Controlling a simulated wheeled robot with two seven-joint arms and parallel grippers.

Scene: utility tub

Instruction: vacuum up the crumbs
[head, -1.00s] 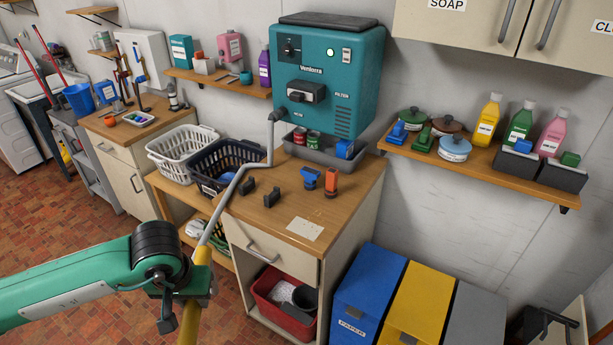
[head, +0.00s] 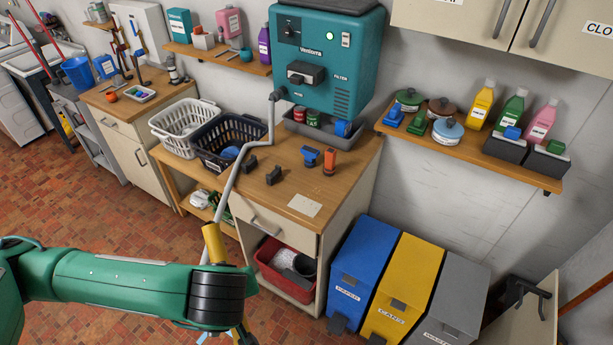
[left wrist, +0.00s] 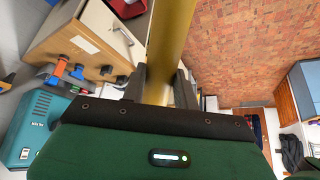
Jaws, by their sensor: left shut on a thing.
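The vacuum is the teal Ventorra unit (head: 330,60) on the wall above the counter. A grey hose (head: 255,150) runs from its front down to a yellow tube (head: 213,243). In the left wrist view, the fingers of my left gripper (left wrist: 160,88) are shut on the yellow tube (left wrist: 170,35). In the head view my green arm and its black joint hide the gripper and much of the tube. The tube's lower end is not clear. My right gripper is not in view.
The wooden counter (head: 345,185) holds black clips, a blue and an orange fitting (head: 330,162), and a card. Blue, yellow and grey bins (head: 405,290) stand at right. Tiled floor (head: 90,190) is open at left.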

